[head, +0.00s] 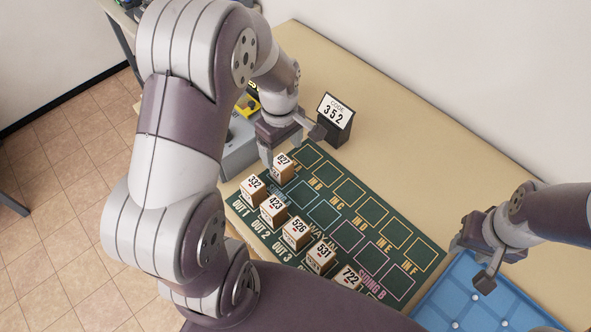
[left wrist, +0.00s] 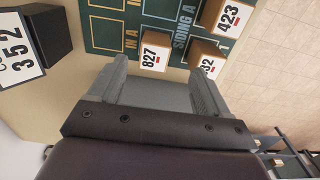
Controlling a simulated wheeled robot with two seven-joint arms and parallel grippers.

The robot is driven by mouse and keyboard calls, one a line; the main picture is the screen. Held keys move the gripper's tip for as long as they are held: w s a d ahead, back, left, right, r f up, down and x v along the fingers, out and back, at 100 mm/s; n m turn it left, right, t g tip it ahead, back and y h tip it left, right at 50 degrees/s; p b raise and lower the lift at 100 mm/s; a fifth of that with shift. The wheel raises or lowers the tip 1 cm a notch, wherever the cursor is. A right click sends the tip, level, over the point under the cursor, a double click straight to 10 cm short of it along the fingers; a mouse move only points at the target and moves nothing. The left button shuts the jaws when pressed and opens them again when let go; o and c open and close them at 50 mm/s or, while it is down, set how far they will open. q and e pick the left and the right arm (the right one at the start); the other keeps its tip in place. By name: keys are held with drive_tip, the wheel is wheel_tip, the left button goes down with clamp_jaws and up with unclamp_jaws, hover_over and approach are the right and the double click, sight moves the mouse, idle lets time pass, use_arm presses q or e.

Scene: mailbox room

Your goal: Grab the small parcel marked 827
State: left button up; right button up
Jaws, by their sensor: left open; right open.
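The small parcel marked 827 (head: 283,168) is a brown box with a white label. It sits on the green mat (head: 391,212) near the "IN A" end. My left gripper (head: 290,150) is open just above and behind it in the head view, with nothing between its fingers. In the left wrist view, the parcel 827 (left wrist: 155,56) lies beyond the open fingertips of the left gripper (left wrist: 165,75), between their lines, and looks untouched. My right gripper (head: 472,262) is open and empty at the right, over the blue tray.
Parcels 332 (head: 255,188), 423 (head: 273,210), 526 (head: 296,233), 531 (head: 320,256) and 722 (head: 348,277) stand in a row along the OUT side. A black sign reading "CODE 352" (head: 335,114) stands behind the mat. A blue padded tray (head: 455,300) is at the right. The IN squares B to F look empty.

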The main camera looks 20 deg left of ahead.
sight(281, 162)
use_arm(q)
drive_tip(key=f, duration=0.3)
drive_tip(key=w+f, duration=0.1)
drive_tip(key=f, duration=0.3)
drive_tip(key=a+f+p, duration=0.1)
drive_tip(key=f, duration=0.2)
drive_tip(key=shift+w+a+f, duration=0.1)
drive_tip(key=shift+w+f, duration=0.05)
drive_tip(key=shift+f, duration=0.1)
drive_tip(key=shift+r, duration=0.1)
drive_tip(key=c, duration=1.1)
